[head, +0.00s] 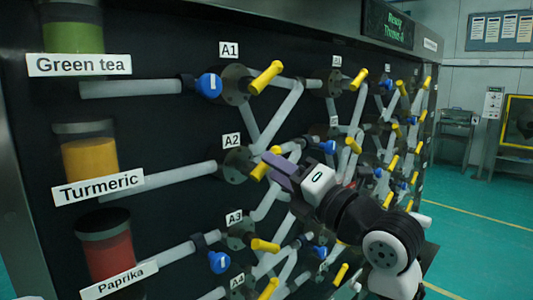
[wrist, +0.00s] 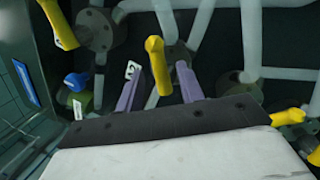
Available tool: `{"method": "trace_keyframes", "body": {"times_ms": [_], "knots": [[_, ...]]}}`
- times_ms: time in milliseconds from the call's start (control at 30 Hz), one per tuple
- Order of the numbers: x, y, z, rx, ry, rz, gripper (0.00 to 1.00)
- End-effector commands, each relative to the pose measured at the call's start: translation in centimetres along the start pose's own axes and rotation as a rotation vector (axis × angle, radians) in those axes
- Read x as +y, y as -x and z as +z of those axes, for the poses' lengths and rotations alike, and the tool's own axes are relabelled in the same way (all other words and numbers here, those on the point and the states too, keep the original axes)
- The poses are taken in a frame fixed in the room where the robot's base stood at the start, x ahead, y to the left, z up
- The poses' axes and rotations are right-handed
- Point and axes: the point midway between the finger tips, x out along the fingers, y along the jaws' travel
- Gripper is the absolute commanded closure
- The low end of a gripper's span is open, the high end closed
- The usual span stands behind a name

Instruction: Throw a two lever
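The A2 lever (head: 259,171) is a yellow handle on a dark round hub (head: 236,165), beside the A2 label (head: 231,141). My gripper (head: 274,165) is at this lever in the head view, and its purple fingers partly hide the handle. In the wrist view, a yellow lever (wrist: 155,62) stands between the two purple fingers of my gripper (wrist: 160,76). The fingers are apart, with a visible gap on both sides of the lever. I cannot tell how deep the handle sits between them.
Other yellow levers are close by, such as the A1 lever (head: 266,77) above and the A3 lever (head: 264,245) below. Blue valves (head: 209,85) and pale pipes (head: 160,180) crowd the black panel. Jars of green tea (head: 73,38), turmeric (head: 90,160) and paprika (head: 108,255) hang at left.

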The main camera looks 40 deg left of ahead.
Motion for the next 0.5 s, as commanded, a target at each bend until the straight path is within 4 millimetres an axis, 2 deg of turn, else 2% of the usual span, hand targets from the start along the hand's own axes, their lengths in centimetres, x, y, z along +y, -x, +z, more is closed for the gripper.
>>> {"method": "trace_keyframes", "body": {"times_ms": [33, 200, 500], "knots": [[0.2, -1.0, 0.1, 0.003, -0.001, 0.0, 0.62], [0.1, -2.8, 0.0, 0.001, -0.002, 0.001, 0.62], [-0.1, -3.4, 0.0, -0.001, -0.001, -0.001, 0.62]]}}
